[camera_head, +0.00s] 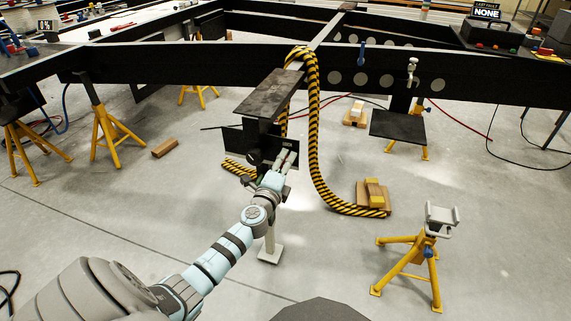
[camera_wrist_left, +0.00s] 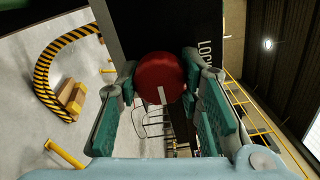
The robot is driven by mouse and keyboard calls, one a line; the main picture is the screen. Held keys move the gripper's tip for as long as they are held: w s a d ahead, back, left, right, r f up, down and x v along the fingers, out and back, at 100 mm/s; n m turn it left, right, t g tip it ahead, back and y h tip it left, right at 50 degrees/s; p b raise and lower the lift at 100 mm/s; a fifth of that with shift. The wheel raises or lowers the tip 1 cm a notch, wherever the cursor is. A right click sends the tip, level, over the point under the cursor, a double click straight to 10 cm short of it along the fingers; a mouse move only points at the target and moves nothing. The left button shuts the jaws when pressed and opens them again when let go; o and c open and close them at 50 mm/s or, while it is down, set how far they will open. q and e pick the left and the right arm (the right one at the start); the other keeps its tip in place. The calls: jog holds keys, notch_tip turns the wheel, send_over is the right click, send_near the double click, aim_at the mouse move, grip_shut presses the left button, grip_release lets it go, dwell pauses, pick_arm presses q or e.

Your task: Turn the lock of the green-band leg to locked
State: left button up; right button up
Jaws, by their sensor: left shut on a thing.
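In the left wrist view a round red lock knob (camera_wrist_left: 160,78) with a short white mark sits in front of a dark plate (camera_wrist_left: 150,28). In the head view my left gripper (camera_head: 283,166) is at the dark plate on a leg (camera_head: 268,248) with a pale post and square foot. The knob is hidden there, and I cannot make out a green band. My right gripper is out of view.
A yellow-black striped hose (camera_head: 316,140) hangs from the black chassis beam (camera_head: 440,85) just right of the leg. A yellow stand (camera_head: 418,260) is at the lower right. Wood blocks (camera_head: 372,194) lie by the hose. Floor between is clear.

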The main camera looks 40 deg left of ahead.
pick_arm(q)
jog(key=shift+f, duration=0.1)
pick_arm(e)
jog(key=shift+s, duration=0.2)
pick_arm(q)
jog(key=o, duration=1)
jog(key=shift+c, duration=0.2)
jog(key=shift+o, duration=1)
jog(key=shift+s+d, duration=0.1)
jog(key=shift+s, duration=0.2)
jog(key=v, duration=1.1)
jog(key=shift+s, duration=0.2)
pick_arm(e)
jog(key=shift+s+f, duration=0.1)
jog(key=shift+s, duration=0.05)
pick_arm(q)
jog(key=shift+d, duration=0.1)
